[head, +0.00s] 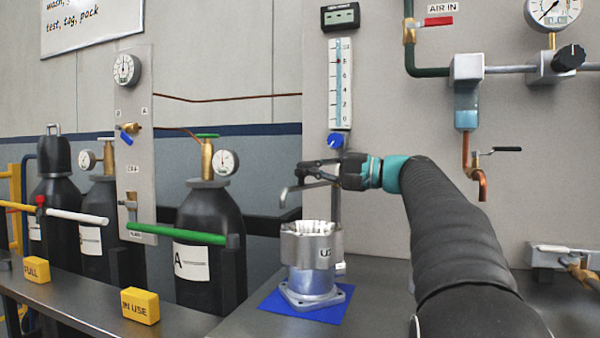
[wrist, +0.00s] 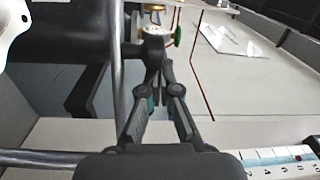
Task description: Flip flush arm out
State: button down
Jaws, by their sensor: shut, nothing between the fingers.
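The flush arm (head: 305,187) is a grey metal tube at the top of an upright post (head: 336,212). It reaches left over the housing, and its tip bends down above the housing's left rim. The machined housing (head: 311,265) is a silver cylinder with an open top and square foot, upright on a blue mat (head: 268,303). My gripper (head: 302,172) is shut and empty, just above the flush arm; I cannot tell if they touch. In the wrist view my shut fingertips (wrist: 155,72) have a grey tube (wrist: 118,75) close on their left, apparently the flush arm.
A flow meter (head: 340,85) with a blue knob is on the panel behind my gripper. An air line with a copper outlet (head: 478,180) is at the right. Black cylinders (head: 210,225) stand left, behind a green bar (head: 175,234). Yellow blocks (head: 140,306) sit on the left ledge.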

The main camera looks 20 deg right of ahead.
jog(key=shift+s+v, duration=0.2)
jog(key=shift+v, duration=1.2)
jog(key=shift+a+r, duration=0.1)
jog(key=shift+a, duration=0.05)
notch_tip(320, 180, up, 10)
dwell(0.3)
dwell(0.5)
